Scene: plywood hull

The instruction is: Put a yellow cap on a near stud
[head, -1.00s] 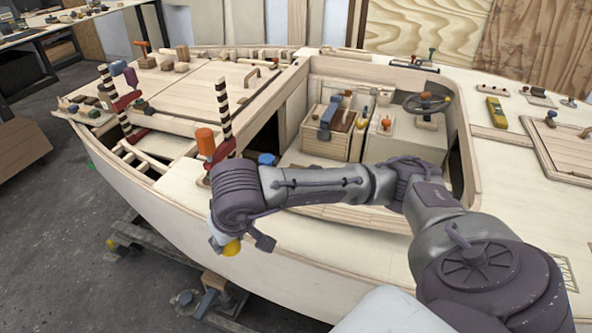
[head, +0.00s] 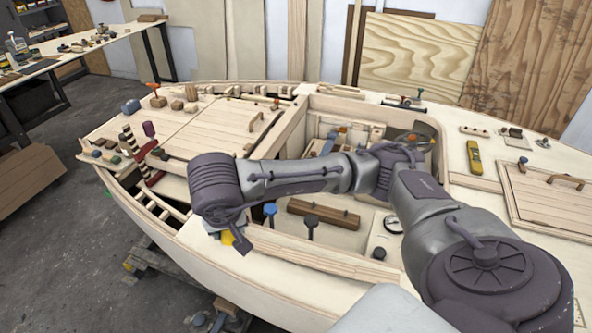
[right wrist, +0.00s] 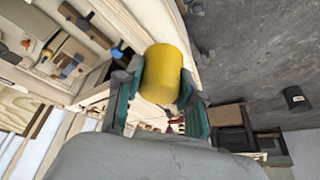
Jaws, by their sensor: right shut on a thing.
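In the head view, the yellow cap (head: 227,238) shows low at the end of my right arm, partly covered by my right gripper (head: 237,243). In the right wrist view the cap (right wrist: 162,72) is a plain yellow cylinder between the two teal fingers, which are shut on it. The gripper is over the near side deck of the hull (head: 285,280). I cannot make out a stud for the cap; my arm hides part of the near deck. My left gripper is not in view.
A blue-topped knob (head: 270,210) and a dark-topped knob (head: 312,221) stand just right of the gripper, near a brown wooden bar (head: 323,214). The near deck edge is mostly clear.

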